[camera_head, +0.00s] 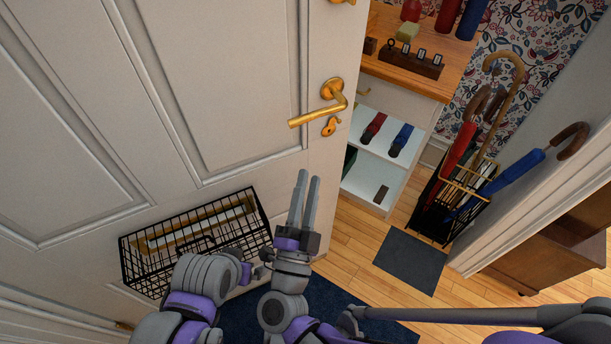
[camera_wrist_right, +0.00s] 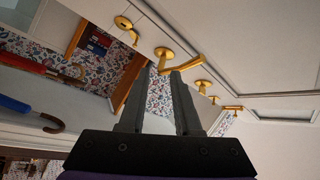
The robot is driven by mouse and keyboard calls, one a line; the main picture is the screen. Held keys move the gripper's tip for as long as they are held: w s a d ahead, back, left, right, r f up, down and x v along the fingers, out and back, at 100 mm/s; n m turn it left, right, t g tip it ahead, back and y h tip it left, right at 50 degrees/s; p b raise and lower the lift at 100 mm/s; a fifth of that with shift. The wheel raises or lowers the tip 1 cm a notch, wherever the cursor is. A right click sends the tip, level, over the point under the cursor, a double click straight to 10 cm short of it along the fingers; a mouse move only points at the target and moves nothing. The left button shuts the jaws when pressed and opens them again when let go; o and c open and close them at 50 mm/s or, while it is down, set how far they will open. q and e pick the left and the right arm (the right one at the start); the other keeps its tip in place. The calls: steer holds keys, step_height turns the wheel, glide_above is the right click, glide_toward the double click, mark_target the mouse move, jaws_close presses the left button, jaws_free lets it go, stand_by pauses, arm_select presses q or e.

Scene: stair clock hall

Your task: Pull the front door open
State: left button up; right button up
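The front door (camera_head: 215,85) is white and panelled. It stands open, with a wide gap between its free edge and the door frame (camera_head: 545,205) on the right. Its brass lever handle (camera_head: 318,108) sits near that edge, and the handle also shows in the right wrist view (camera_wrist_right: 182,64). My right gripper (camera_head: 308,176) is below the handle in the head view, fingers pointing up toward it. The fingers are apart and hold nothing; in the wrist view (camera_wrist_right: 162,72) their tips appear close to the handle. My left gripper does not show.
A black wire basket (camera_head: 195,243) hangs low on the door. Through the gap are a wood-topped shelf unit (camera_head: 450,75), an umbrella stand (camera_head: 433,205) with umbrellas, and a small dark mat (camera_head: 410,262). A dark blue mat (camera_head: 345,320) lies under my arms.

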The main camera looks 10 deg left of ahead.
steer(key=shift+s+d+f, duration=0.15)
steer(key=shift+s+d, duration=0.05)
steer(key=shift+s, duration=0.3)
steer(key=shift+s+d+f, duration=0.1)
steer(key=shift+s+d, duration=0.1)
steer(key=shift+s, duration=0.3)
